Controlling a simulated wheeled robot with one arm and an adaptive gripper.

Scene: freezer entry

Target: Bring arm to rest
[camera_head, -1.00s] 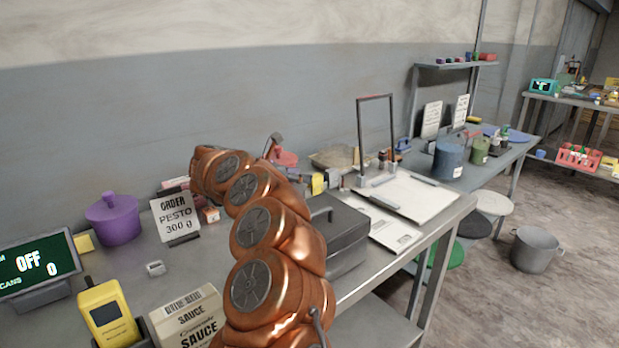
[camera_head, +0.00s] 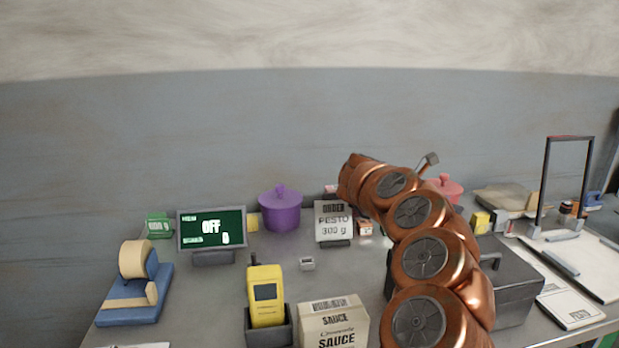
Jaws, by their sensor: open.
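My copper-coloured arm (camera_head: 424,255) rises from the bottom right of the head view, bent, with its upper end leaning left above the back of the metal table (camera_head: 370,270). Its joints carry dark round caps. I cannot make out my gripper; the arm hides what lies behind its upper links. A small grey tilted piece (camera_head: 430,160) shows just right of the upper links. I cannot tell whether it belongs to my gripper. No held object shows.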

